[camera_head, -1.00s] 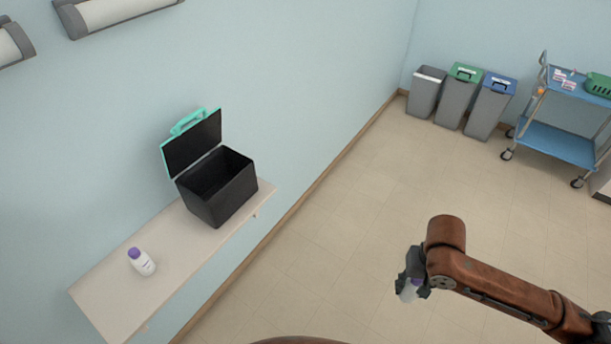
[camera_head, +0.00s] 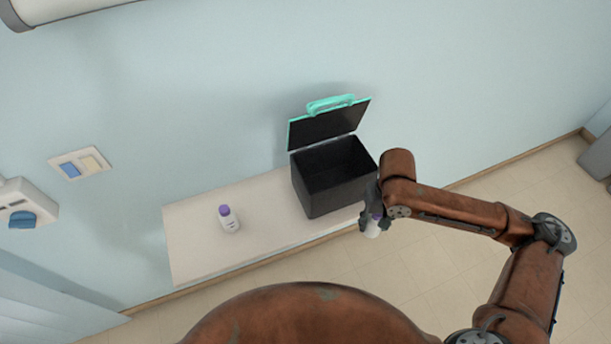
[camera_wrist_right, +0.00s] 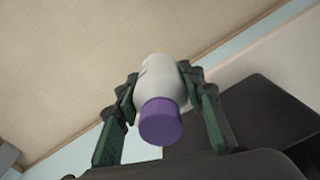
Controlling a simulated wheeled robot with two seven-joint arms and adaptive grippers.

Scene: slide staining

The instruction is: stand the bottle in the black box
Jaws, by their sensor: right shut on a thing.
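The black box (camera_head: 318,197) stands on the right part of a pale wall shelf, its lid (camera_head: 328,127) with a teal handle open against the wall. My right gripper (camera_head: 373,222) is shut on a white bottle (camera_head: 372,231) with a purple cap, just right of the box and outside it. In the right wrist view the held bottle (camera_wrist_right: 159,78) sits between the two fingers, its purple cap towards the camera. A second white bottle (camera_head: 230,222) with a purple cap stands on the shelf left of the box. My left gripper is not in view.
The shelf (camera_head: 190,245) has free room around the second bottle. A wall switch plate (camera_head: 82,163) and a white wall device (camera_head: 25,203) are at the left. Open floor lies in front of the shelf and to its right.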

